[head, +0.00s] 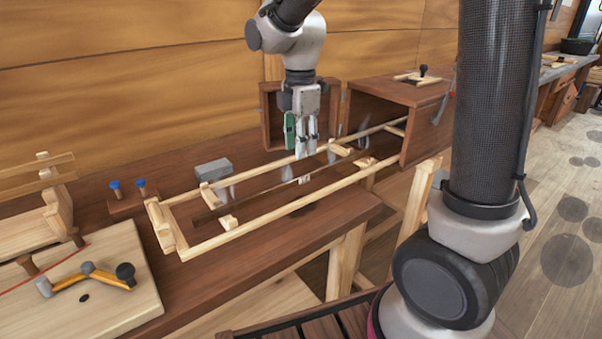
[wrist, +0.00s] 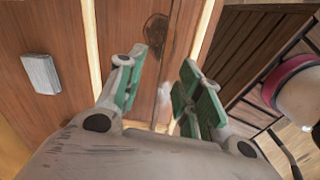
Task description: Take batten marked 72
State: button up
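No marking 72 is readable in either view, so I cannot tell which piece is that batten. Pale battens (head: 38,184) lie across a wooden rack at the left of the head view. A long pale wooden frame (head: 270,216) lies on the dark bench; its side rails also show in the wrist view (wrist: 92,45). My gripper (head: 303,181) points down over the frame, between its rails. In the wrist view my gripper (wrist: 164,60) has its green-padded fingers apart, with no held piece clearly visible between them.
A grey block (head: 213,170) sits on the bench (head: 115,212) behind the frame. Blue-topped pegs (head: 128,188) stand left of it. A pale board (head: 95,290) with an orange-handled tool is at front left. A dark wooden box (head: 392,105) stands at the frame's far end.

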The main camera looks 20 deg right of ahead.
aim_at(303, 175)
jog(key=shift+n, duration=0.8)
jog(key=f, duration=0.5)
jog(key=s+f, duration=0.1)
jog(key=f, duration=0.2)
jog(key=shift+d, duration=0.15)
jog(key=shift+r, duration=0.1)
jog(key=shift+c, duration=0.4)
grip_shut()
